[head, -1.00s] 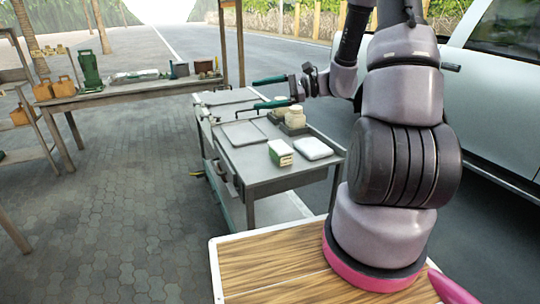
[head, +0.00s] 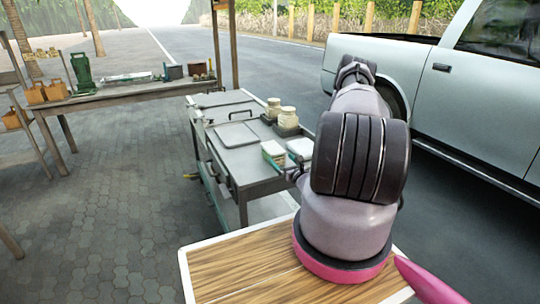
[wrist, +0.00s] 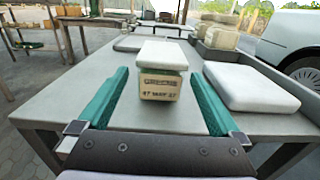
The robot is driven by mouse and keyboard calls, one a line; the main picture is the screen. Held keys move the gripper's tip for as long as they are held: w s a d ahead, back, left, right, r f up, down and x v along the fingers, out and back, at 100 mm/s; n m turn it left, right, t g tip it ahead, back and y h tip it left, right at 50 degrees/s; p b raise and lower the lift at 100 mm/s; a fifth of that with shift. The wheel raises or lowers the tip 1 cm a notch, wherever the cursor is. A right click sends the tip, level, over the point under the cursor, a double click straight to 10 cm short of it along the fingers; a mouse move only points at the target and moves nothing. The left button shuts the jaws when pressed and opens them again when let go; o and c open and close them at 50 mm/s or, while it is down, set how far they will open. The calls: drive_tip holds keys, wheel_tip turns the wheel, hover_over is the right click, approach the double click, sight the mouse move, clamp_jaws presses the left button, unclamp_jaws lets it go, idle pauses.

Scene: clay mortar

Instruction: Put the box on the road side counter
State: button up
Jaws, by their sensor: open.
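The box (wrist: 160,85) is small and cream-coloured with dark print on its front and a pale top with a green band. It sits upright on the grey metal cart (wrist: 100,155); it also shows in the head view (head: 272,151). My gripper (wrist: 158,74) is open, with its green fingers low over the cart top. One finger lies to each side of the box, with gaps showing. My arm hides most of the gripper in the head view. A long counter (head: 120,93) stands at the back left, beside the road.
A white flat block (wrist: 250,87) lies right of the box. Two jars (head: 288,117) and a flat tray (head: 237,134) are farther back on the cart. A green can (head: 82,73) and wooden carriers stand on the counter. A pickup truck (head: 460,90) is at right.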

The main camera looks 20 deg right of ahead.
sight(271, 145)
drive_tip(key=w, duration=1.1)
drive_tip(key=shift+r, duration=0.1)
drive_tip(key=c, duration=1.5)
drive_tip(key=shift+r, duration=0.15)
